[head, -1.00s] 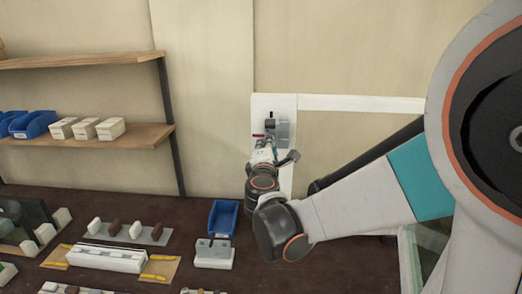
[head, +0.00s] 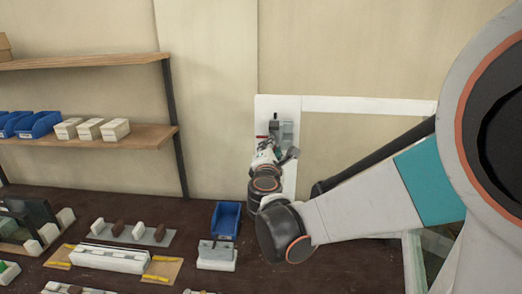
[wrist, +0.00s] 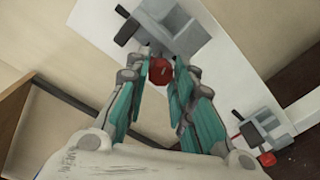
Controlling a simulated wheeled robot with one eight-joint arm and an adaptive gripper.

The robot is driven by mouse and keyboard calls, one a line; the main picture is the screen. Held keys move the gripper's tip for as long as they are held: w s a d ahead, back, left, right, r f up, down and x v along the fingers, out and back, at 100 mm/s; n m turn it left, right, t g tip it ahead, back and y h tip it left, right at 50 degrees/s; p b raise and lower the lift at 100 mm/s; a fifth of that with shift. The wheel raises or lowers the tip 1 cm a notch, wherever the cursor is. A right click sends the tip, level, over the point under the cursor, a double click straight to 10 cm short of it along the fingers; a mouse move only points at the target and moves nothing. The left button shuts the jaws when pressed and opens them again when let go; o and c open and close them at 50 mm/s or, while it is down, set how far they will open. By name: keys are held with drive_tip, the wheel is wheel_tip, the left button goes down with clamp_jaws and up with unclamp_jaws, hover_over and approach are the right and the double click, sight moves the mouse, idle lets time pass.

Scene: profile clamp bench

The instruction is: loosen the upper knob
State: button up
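The upper clamp is a grey block with a dark lever (wrist: 127,30), fixed to a white panel, which also shows in the head view (head: 263,108). Its red upper knob (wrist: 160,71) is between my fingertips in the wrist view. My gripper (wrist: 164,64) is open, one teal finger on each side of the knob, with a narrow gap visible; I cannot tell whether a finger touches it. In the head view my wrist hides the knob. A second clamp with a red lower knob (wrist: 267,159) shows at the lower right of the wrist view.
A wooden shelf (head: 130,137) with blue bins and white blocks is at the left. The dark bench below holds a blue bin (head: 225,220), a grey-and-white fixture (head: 216,258) and trays of parts. The wall around the panel is clear.

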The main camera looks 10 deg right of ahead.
drive_tip(key=shift+o, duration=1.2)
drive_tip(key=shift+s, duration=0.1)
drive_tip(key=v, duration=0.7)
drive_tip(key=shift+s, duration=0.25)
